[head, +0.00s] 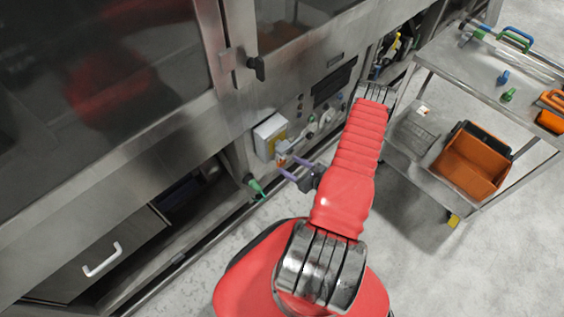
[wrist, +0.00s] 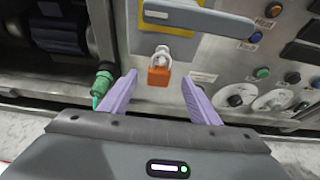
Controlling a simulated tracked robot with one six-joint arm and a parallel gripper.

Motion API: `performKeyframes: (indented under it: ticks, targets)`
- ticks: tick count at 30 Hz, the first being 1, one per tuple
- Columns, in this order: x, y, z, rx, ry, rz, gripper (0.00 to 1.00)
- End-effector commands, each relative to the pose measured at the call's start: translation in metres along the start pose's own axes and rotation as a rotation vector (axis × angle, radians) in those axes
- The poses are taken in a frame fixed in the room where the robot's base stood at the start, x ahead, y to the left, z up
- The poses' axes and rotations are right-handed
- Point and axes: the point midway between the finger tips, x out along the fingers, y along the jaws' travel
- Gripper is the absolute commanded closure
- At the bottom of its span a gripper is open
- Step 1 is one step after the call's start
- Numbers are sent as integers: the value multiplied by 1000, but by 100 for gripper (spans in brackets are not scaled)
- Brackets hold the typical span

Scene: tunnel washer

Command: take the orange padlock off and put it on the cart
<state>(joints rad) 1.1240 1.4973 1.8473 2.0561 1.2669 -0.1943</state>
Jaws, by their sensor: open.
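The orange padlock (wrist: 159,74) hangs by its silver shackle below a grey lever handle (wrist: 198,18) on a yellow-and-grey switch box. The box (head: 270,136) also shows in the head view, on the washer's front panel. My gripper (head: 291,166) points at the box with its purple fingers open and empty. In the wrist view the fingertips lie to the left and right of the padlock; I cannot tell how far in front of it they are. The steel cart (head: 437,62) stands at the right, with its top shelf partly cut off by the frame edge.
A green fitting (wrist: 104,82) sticks out beside the left finger. Knobs (wrist: 267,103) line the panel at right.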

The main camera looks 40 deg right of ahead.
Motion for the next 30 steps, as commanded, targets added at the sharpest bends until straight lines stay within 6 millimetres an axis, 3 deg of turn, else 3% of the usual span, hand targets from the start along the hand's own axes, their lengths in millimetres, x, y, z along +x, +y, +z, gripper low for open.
performKeyframes:
  ticks: [12, 30]
  targets:
    - [43, 1, 0, -1, 0, 2, 44]
    - [44, 1, 0, 0, 0, 1, 47]
